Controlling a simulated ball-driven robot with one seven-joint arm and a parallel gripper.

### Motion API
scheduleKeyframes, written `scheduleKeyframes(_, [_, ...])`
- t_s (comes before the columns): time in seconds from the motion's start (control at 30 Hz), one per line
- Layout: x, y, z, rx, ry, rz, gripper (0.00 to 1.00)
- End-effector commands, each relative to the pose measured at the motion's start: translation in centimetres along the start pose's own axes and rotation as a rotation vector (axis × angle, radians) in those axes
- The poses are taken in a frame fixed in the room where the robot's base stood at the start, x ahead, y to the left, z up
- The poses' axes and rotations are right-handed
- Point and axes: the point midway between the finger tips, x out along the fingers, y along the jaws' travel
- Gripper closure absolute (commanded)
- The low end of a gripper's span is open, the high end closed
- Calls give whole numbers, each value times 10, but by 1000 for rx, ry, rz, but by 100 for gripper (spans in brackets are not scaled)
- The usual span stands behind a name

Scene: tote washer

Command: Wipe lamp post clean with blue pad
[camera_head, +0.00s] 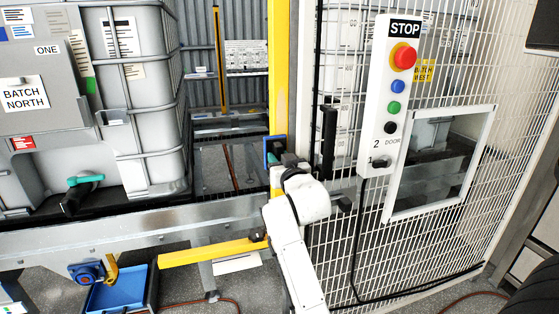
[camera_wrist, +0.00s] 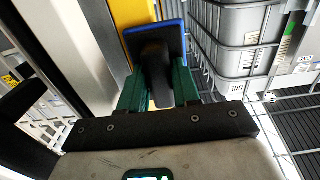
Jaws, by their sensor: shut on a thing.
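The blue pad (camera_wrist: 150,29) has a dark handle (camera_wrist: 156,62), and the green fingers of my gripper (camera_wrist: 157,85) are shut on that handle. In the head view the pad (camera_head: 268,150) is upright at the yellow post (camera_head: 279,75), near its lower part. The yellow post also shows behind the pad in the wrist view (camera_wrist: 130,14). I cannot tell whether the pad touches it. My gripper (camera_head: 284,162) is partly hidden by my white wrist in the head view. No clear dirt shows on the post.
A white control box (camera_head: 391,95) with a red stop button hangs on the mesh fence (camera_head: 450,235) to the right. A large caged tank (camera_head: 150,90) stands left. A yellow bar (camera_head: 212,252) and a blue bin (camera_head: 120,290) are low at left.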

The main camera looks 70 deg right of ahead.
Motion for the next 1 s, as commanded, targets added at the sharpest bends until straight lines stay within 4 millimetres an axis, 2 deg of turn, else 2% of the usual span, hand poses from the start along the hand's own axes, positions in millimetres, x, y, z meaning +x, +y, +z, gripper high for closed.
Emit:
scheduleKeyframes(0.87, [0, 0, -5, 0, 2, 0, 100])
scheduleKeyframes(1.0, [0, 0, -11, 0, 2, 0, 100])
